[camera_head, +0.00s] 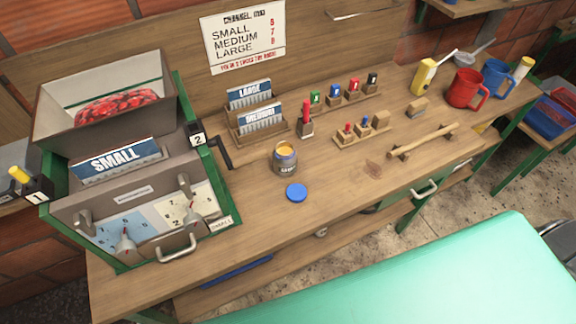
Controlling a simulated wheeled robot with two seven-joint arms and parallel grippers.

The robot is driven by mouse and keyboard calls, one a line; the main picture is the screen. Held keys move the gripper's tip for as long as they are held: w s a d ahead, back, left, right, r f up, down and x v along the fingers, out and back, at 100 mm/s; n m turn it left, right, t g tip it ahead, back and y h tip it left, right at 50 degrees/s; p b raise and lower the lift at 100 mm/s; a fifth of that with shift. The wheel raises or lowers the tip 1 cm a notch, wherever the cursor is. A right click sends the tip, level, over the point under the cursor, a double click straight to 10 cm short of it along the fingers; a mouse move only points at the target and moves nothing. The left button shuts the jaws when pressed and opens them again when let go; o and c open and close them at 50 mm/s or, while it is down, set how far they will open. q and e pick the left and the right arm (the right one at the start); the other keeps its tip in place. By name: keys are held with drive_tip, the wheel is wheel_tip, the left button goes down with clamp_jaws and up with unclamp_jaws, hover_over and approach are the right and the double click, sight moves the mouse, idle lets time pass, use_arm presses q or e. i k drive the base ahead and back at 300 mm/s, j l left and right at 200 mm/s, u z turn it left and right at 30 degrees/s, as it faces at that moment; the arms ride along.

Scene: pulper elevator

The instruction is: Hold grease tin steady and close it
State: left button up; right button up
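The grease tin (285,162) stands upright and open on the wooden workbench, right of the pulper machine. Neither of my grippers is in view.
Card holders (260,122), stamps (343,92) and a wooden rail (422,141) lie behind and right. Mugs (466,90) stand far right. The bench around the lid is clear.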

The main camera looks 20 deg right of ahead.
sight(284, 156)
drive_tip(key=l+u, duration=0.25)
drive_tip(key=l, duration=0.15)
drive_tip(key=k+l+u, duration=0.1)
drive_tip(key=l+u, duration=0.15)
drive_tip(key=l, duration=0.15)
drive_tip(key=k+l+u, duration=0.1)
drive_tip(key=l+u, duration=0.2)
drive_tip(key=l, duration=0.15)
